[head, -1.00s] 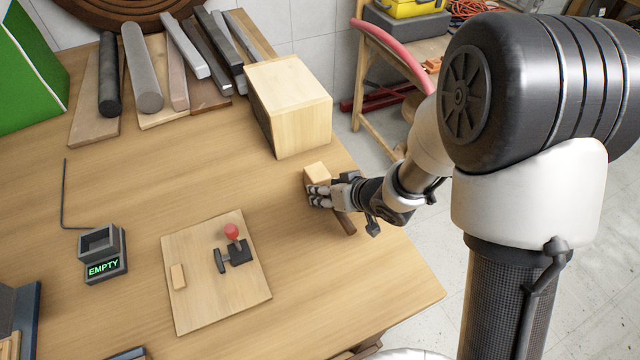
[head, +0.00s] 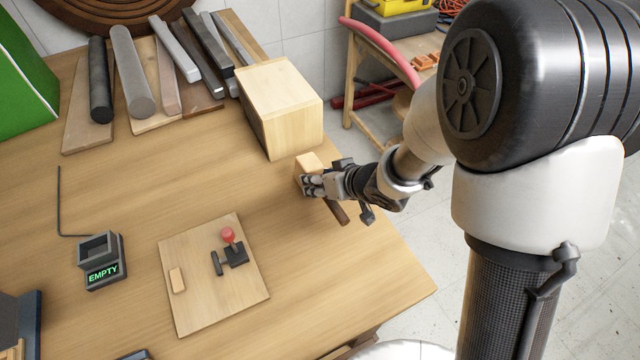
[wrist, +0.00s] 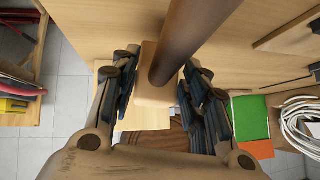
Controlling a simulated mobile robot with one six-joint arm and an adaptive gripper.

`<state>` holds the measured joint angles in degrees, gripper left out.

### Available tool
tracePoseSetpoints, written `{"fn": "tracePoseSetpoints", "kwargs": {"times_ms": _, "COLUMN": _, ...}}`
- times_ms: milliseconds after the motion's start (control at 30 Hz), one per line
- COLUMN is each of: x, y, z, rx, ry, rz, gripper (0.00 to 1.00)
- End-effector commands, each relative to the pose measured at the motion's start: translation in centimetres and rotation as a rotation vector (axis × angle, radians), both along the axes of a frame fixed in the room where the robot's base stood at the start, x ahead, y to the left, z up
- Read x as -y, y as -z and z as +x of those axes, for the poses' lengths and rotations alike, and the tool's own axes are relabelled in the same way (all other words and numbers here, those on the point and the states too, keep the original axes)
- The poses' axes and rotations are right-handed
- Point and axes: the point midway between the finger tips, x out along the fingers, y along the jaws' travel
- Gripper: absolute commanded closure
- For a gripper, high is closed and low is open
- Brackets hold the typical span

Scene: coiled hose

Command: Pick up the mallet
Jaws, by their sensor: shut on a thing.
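The mallet has a pale wooden block head (head: 309,163) and a dark brown handle (head: 338,212). It is near the right edge of the workbench, in front of the wooden box. My gripper (head: 311,184) is shut on the mallet, at its head. In the wrist view, the fingers of my gripper (wrist: 158,80) stand on both sides of the pale head (wrist: 154,92), and the handle (wrist: 192,35) runs up out of the picture. The fingers partly hide the head. I cannot tell for sure how far the mallet is off the bench.
A large wooden box (head: 292,115) stands just behind the mallet. A board with a red-knobbed lever (head: 228,235) lies to the left on the workbench (head: 360,290). A small "EMPTY" display (head: 102,272) is further left. Bars and rods (head: 130,75) lie at the back.

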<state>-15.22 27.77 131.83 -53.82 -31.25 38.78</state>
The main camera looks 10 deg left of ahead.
Motion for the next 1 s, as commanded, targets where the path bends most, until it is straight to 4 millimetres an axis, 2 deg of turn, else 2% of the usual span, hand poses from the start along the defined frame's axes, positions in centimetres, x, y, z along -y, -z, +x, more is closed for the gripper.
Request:
{"fn": "tracePoseSetpoints", "kwargs": {"times_ms": 33, "x": -0.1, "y": -2.0, "z": 0.2, "rx": 0.008, "ry": -0.001, "rz": 0.003, "gripper": 1.00}}
{"fn": "tracePoseSetpoints", "kwargs": {"times_ms": 100, "x": -0.1, "y": -3.7, "z": 0.2, "rx": 0.008, "ry": -0.001, "rz": 0.003, "gripper": 1.00}}
{"fn": "tracePoseSetpoints", "kwargs": {"times_ms": 500, "x": -0.1, "y": -12.4, "z": 0.2, "rx": 0.007, "ry": -0.001, "rz": 0.004, "gripper": 1.00}}
{"fn": "tracePoseSetpoints", "kwargs": {"times_ms": 700, "x": -0.1, "y": -14.7, "z": 0.1, "rx": 0.005, "ry": 0.000, "rz": 0.002, "gripper": 1.00}}
{"fn": "tracePoseSetpoints", "kwargs": {"times_ms": 1000, "x": -0.1, "y": -15.7, "z": 0.1, "rx": 0.004, "ry": 0.000, "rz": 0.003, "gripper": 1.00}}
